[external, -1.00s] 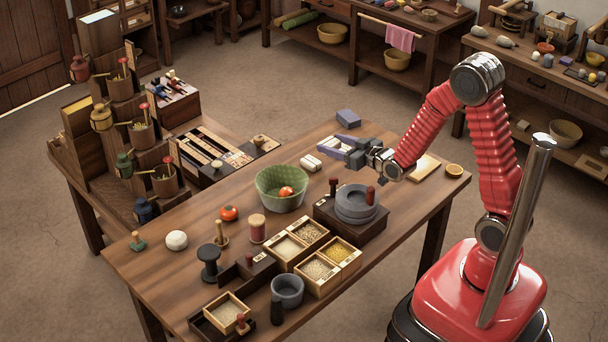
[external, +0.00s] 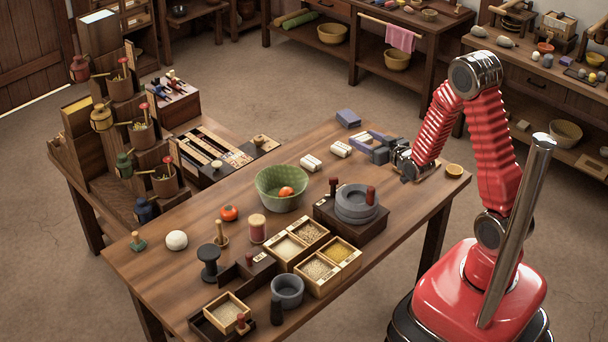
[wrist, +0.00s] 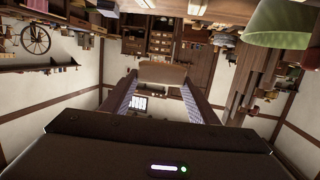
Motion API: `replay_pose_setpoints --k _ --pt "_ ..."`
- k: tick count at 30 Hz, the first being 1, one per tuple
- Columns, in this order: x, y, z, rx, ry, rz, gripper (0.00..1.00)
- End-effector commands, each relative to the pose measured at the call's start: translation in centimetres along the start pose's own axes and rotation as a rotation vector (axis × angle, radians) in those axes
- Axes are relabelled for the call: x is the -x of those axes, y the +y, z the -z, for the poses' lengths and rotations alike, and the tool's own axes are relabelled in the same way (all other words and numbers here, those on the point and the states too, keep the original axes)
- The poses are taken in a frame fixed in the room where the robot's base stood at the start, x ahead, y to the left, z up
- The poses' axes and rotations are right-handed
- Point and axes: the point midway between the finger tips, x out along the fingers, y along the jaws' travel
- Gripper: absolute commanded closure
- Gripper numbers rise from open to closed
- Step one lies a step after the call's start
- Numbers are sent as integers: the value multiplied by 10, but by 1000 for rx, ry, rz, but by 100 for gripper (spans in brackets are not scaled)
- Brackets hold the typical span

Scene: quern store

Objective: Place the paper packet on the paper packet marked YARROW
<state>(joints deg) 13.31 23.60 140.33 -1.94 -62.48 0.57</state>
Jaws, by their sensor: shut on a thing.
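My gripper (external: 365,140) is low over the back right of the table in the external view, pointing left. In the wrist view its two fingers (wrist: 162,85) are shut on a tan paper packet (wrist: 162,73), which spans between their tips. In the external view the fingers mostly hide the held packet. Two small whitish packets lie on the table just left of the gripper: one packet (external: 311,162) near the green bowl, the other packet (external: 341,149) close beside the fingers. Their marks are too small to read, so I cannot tell which says YARROW.
A blue-purple block (external: 348,118) lies behind the gripper at the table's back edge. A green bowl (external: 281,190) with a red item and a stone quern (external: 356,203) stand to the left and front. A small orange bowl (external: 454,171) sits at the right end.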

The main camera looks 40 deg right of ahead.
Motion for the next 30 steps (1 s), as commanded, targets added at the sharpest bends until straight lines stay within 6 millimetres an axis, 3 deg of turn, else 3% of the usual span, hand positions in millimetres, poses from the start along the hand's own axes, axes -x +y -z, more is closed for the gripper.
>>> replay_pose_setpoints --k 1,6,15,24,30 --pt "1 15 -6 -4 -2 -18 68" --pt "7 54 -24 -10 -3 -48 68" --pt "24 108 -54 -14 -3 -62 68" --pt "50 144 -83 -8 -2 -31 68" --pt "72 154 -102 3 -2 26 68"
